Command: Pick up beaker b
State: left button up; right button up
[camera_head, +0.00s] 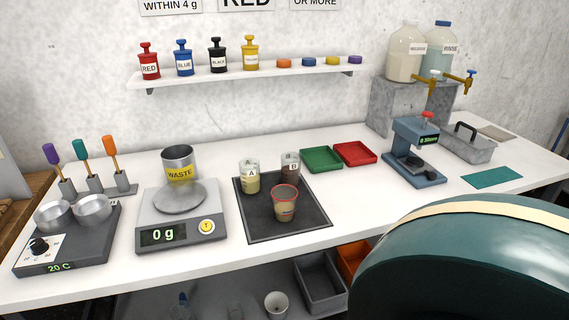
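Beaker b (291,165) is a small clear beaker with a "B" label and dark brown contents. It stands upright at the back of the dark mat (301,229) on the white table. Beaker A (250,176), with pale contents, stands to its left. Neither of my grippers is in view, and nothing touches beaker b except the mat.
A green tray (321,159) and a red tray (355,153) lie to the right, then a blue-grey device (416,152). A shelf (245,74) hangs behind. The lower right of the view is blocked.

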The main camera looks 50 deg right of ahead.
aim_at(291, 170)
jog(key=z, duration=1.55)
